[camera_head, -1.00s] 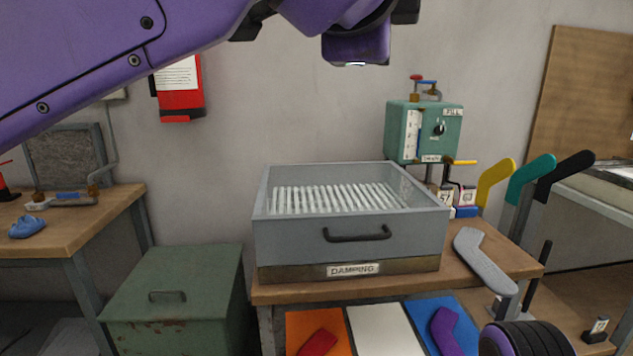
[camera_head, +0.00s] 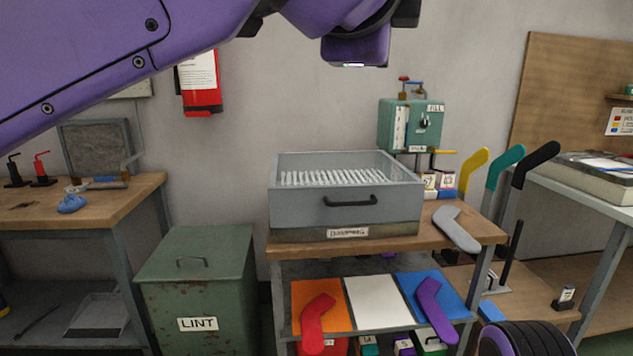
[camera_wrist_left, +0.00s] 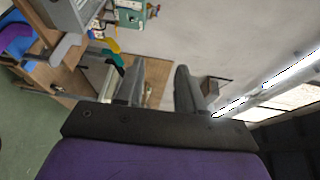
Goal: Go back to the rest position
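My left arm (camera_head: 130,50) comes in from the upper left across the top of the head view, and its gripper is hidden or out of frame there. In the left wrist view my left gripper (camera_wrist_left: 157,78) has its two dark fingers apart, with nothing between them. A bit of my right arm (camera_head: 522,339) shows at the bottom right of the head view; its gripper is out of frame. A grey damping box (camera_head: 345,207) with a dark handle stands on a wooden-topped cart (camera_head: 395,247). A grey sock board (camera_head: 456,228) lies beside it.
A green lint bin (camera_head: 197,285) stands left of the cart, beside a wooden bench (camera_head: 100,215). Orange, white and blue panels (camera_head: 377,301) lie on the cart's lower shelf, with red and purple boards (camera_head: 434,312) on them. Yellow, teal and black boards (camera_head: 536,162) stand at the right.

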